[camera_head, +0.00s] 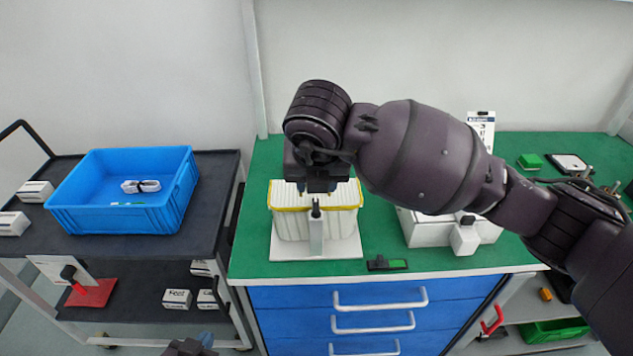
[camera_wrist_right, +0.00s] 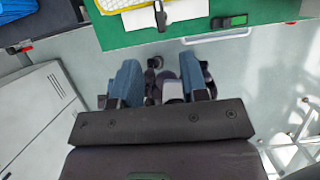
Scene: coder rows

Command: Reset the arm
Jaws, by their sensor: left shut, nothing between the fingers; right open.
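My right arm comes in from the right in the head view, large and dark, and crosses above the green table. Its wrist hangs over the white basket with a yellow rim (camera_head: 290,226) and hides part of it. In the right wrist view my right gripper (camera_wrist_right: 161,82) has its two blue fingers spread apart with nothing held, and the table's front edge lies beyond them. My left gripper (camera_head: 193,346) shows only at the bottom edge of the head view, shut and empty, low in front of the dark cart.
The green table (camera_head: 250,255) carries a white box (camera_head: 424,230) partly behind my arm and a small black-green device (camera_head: 388,264) near its front edge. A blue crate (camera_head: 105,212) stands on the dark cart (camera_head: 213,190) at left. Blue drawers with white handles are below the table.

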